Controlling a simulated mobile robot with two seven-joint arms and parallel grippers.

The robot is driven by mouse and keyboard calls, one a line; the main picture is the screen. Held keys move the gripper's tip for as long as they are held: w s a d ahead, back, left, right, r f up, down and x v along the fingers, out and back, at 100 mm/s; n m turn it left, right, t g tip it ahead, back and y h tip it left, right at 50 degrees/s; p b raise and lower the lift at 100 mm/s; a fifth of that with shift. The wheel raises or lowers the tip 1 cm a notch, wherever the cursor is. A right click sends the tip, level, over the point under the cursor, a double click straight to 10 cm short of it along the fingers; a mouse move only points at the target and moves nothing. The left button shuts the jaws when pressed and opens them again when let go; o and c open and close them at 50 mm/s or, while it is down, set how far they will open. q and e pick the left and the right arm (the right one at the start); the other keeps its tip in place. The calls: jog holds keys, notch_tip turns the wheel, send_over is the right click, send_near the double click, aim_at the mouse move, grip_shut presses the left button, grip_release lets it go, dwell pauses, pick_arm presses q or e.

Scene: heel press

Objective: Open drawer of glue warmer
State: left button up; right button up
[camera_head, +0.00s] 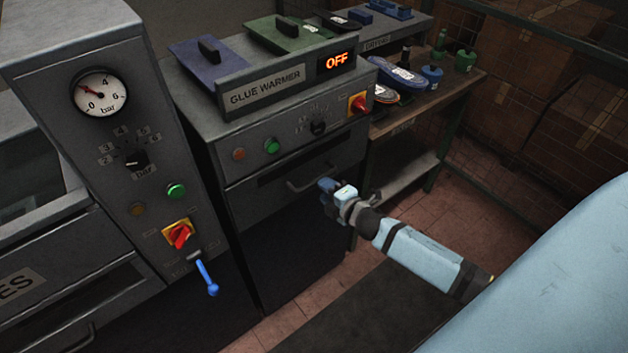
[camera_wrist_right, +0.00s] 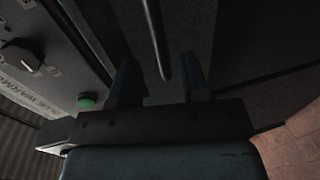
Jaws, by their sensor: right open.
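The glue warmer (camera_head: 225,135) is a dark grey cabinet in the middle of the head view, with a lit "OFF" display on top. Its drawer front (camera_head: 262,186) looks closed and carries a curved bar handle (camera_head: 301,187). My right gripper (camera_head: 324,187) is open near the right end of the handle. In the right wrist view the handle bar (camera_wrist_right: 158,42) runs down to a spot between the two open fingers (camera_wrist_right: 160,80). I cannot tell whether the fingers touch the bar. My left gripper does not show.
A press with a pressure gauge (camera_head: 100,93) stands at the left, with a blue lever (camera_head: 207,278) sticking out. A workbench (camera_head: 432,108) with shoe soles and bottles stands at the right. Dark floor mat (camera_head: 350,315) lies in front. Brown boxes (camera_head: 570,110) fill the back right.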

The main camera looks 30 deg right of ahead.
aim_at(314, 182)
jog(key=x, duration=0.5)
jog(key=shift+w+a+f, duration=0.1)
jog(key=shift+w, duration=0.2)
grip_shut()
